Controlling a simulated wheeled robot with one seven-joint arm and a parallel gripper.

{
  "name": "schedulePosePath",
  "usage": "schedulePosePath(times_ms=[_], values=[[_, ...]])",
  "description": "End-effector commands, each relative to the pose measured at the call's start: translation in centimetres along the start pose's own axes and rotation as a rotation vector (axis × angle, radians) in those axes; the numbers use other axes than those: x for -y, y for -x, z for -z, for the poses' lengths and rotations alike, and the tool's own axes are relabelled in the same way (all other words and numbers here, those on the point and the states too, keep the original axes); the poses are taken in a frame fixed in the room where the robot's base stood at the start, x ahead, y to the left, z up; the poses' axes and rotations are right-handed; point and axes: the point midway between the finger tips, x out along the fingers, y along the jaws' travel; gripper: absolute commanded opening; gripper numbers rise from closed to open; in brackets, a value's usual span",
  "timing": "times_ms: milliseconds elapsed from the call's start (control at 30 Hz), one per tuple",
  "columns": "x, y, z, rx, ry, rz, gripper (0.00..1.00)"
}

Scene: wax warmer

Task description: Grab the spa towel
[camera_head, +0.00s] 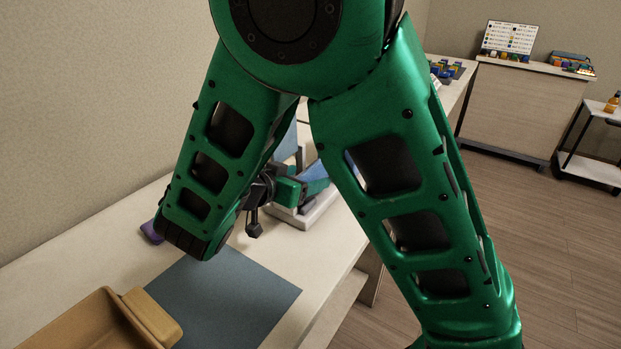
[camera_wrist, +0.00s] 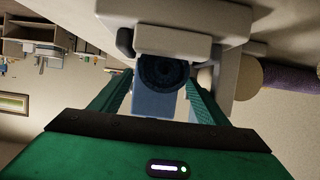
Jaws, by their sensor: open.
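A purple, cloth-like roll, perhaps the spa towel, shows in the wrist view (camera_wrist: 285,88) at the right, outside my fingers. A small purple piece, perhaps the same thing, shows in the head view (camera_head: 151,232) at the table's left side, partly hidden by my arm. My gripper (camera_wrist: 160,98) is open. A blue part with a dark round dial (camera_wrist: 162,75) of a pale grey device (camera_wrist: 178,42) appears between its fingers; I cannot tell whether they touch it. In the head view the device (camera_head: 306,214) is largely hidden behind my arm.
A grey-blue mat (camera_head: 235,300) lies on the pale table (camera_head: 75,245). A tan tray (camera_head: 85,325) stands at the front left. A cabinet (camera_head: 520,105) and a side shelf (camera_head: 597,165) stand at the back right. Floor is open at the right.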

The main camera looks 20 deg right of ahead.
Motion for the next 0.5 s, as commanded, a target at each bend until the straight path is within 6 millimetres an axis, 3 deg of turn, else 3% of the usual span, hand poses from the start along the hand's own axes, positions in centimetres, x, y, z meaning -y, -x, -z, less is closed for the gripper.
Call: schedulePosePath(times_ms=[233,500], values=[[0.1,-3.4,-0.1,0.000,0.002,-0.004,0.69],[0.2,-4.0,-0.1,0.000,0.000,-0.001,0.69]])
